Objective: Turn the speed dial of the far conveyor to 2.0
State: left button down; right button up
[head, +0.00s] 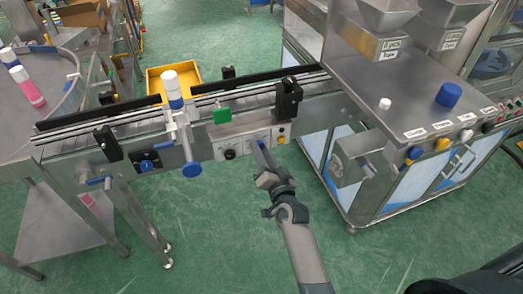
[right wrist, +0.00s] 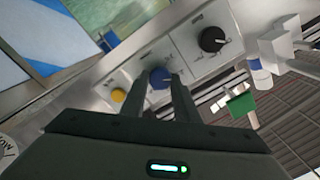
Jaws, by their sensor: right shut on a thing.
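The conveyor (head: 130,131) runs across the head view with a control panel (head: 217,151) on its front side. The panel carries a black dial (head: 230,154), which shows larger in the right wrist view (right wrist: 212,40) with scale marks around it, too small to read. Beside it is a blue knob (right wrist: 159,77). My right gripper (head: 262,146) is at the panel, its fingers (right wrist: 172,92) shut on the blue knob. In the head view the gripper mostly hides this knob. The panel's labels are not legible. My left gripper is not in view.
A yellow button (right wrist: 118,95) sits beside the blue knob. A white-capped can (head: 172,88) stands at the conveyor, behind a blue-knobbed clamp (head: 191,169). A steel machine (head: 400,120) stands at right, a round table (head: 30,95) at left. Green floor in front is clear.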

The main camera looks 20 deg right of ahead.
jog(key=shift+f, duration=0.1)
jog(key=o, duration=1.1)
jog(key=shift+c, duration=0.2)
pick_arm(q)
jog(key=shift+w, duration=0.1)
pick_arm(e)
jog(key=shift+s, duration=0.2)
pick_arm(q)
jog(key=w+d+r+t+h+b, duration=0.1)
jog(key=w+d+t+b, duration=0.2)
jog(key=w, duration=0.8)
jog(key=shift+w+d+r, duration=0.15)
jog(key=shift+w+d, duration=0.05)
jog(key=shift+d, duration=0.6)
pick_arm(e)
jog(key=s, duration=1.7)
jog(key=shift+d, duration=0.3)
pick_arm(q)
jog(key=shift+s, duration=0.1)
